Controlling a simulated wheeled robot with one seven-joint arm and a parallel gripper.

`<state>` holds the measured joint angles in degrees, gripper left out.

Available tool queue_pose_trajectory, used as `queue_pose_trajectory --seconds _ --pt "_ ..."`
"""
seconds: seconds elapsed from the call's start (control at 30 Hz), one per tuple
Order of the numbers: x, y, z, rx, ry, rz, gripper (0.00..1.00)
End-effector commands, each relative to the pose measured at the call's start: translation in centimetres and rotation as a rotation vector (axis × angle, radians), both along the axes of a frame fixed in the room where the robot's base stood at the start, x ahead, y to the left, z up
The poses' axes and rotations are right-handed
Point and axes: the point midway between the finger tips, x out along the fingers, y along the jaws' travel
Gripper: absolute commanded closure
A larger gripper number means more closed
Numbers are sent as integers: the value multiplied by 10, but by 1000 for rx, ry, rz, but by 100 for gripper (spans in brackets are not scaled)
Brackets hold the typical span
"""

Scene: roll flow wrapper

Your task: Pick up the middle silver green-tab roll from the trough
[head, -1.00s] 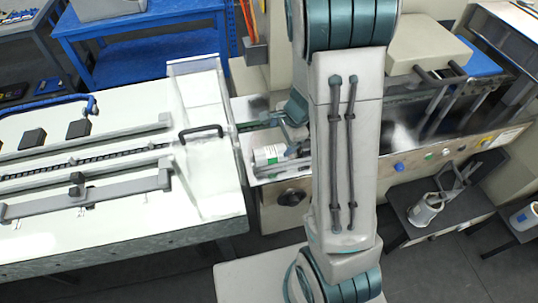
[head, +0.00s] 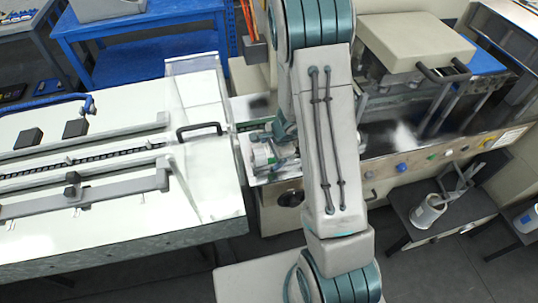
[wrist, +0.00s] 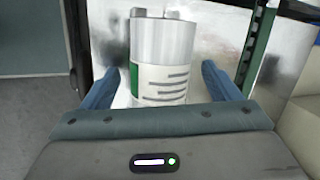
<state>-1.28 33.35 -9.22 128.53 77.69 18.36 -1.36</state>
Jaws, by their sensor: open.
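A silver roll (wrist: 162,42) with a white printed label and a green tab stands out in the wrist view, lying lengthwise on a shiny metal surface. In the head view a roll (head: 261,157) shows at the left end of the machine's metal trough, partly covered by my gripper. My gripper (wrist: 160,72) is open, with one blue finger on each side of the roll and visible gaps between. In the head view my gripper (head: 280,135) is over the roll, partly hidden by my arm. I cannot tell other rolls apart, nor which one is the middle.
A dark green rail (wrist: 256,45) runs close to the right finger. In the head view, a white conveyor table (head: 120,190) with a clear cover and black handle (head: 199,129) stands left of the trough. A beige block (head: 415,45) is at the right.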

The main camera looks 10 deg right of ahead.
Motion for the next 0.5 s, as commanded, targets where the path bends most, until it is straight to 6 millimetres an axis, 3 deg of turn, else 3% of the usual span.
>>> queue_pose_trajectory --seconds 0.13,0.37,0.5 --pt "0 0 1 0 0 0 17" --pt "0 0 1 0 0 0 76" --pt "0 0 1 0 -1 1 76"
